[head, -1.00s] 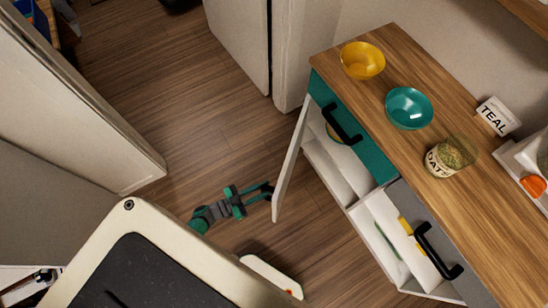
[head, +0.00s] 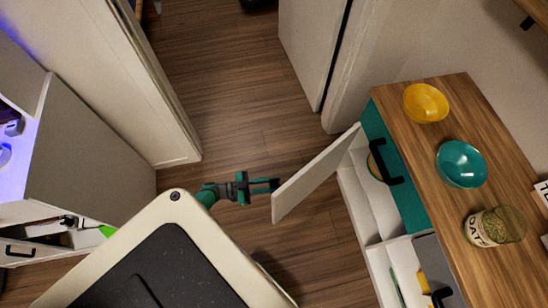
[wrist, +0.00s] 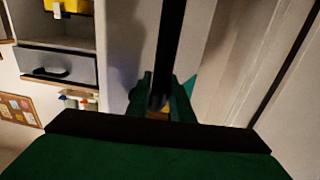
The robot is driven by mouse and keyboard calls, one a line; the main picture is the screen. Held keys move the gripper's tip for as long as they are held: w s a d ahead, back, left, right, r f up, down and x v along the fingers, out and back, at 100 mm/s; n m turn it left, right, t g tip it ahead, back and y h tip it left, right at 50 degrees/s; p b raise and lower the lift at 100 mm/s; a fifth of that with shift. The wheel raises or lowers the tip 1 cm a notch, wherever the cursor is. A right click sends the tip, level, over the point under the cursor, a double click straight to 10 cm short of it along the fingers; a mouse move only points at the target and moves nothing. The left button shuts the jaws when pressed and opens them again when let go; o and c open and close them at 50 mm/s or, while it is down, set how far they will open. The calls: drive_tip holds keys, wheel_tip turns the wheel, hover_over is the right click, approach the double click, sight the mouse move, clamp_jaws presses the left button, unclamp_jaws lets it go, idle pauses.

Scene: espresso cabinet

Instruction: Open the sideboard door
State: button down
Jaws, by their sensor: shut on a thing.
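The sideboard (head: 462,100) has a wooden top and stands on the right in the head view. Its white door (head: 318,178) stands well open, swung out from the far end of the front, with its free edge to the left. My gripper (head: 272,186) is at that free edge and shut on the door. The shelves (head: 358,215) behind the door are visible. In the wrist view my gripper (wrist: 160,105) closes around a dark, narrow upright part; the exact contact is hard to make out.
A teal drawer front (head: 402,185) with a black handle sits under the top. A yellow bowl (head: 426,102), a teal bowl (head: 461,164) and a jar (head: 490,227) stand on top. Floor (head: 235,110) is clear beyond my gripper. A white panel (head: 165,110) stands at the left.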

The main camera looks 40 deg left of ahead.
drive_tip(key=shift+w+a, duration=0.1)
drive_tip(key=shift+a, duration=0.4)
drive_tip(key=c, duration=1.6)
unclamp_jaws()
drive_tip(key=shift+o, duration=0.2)
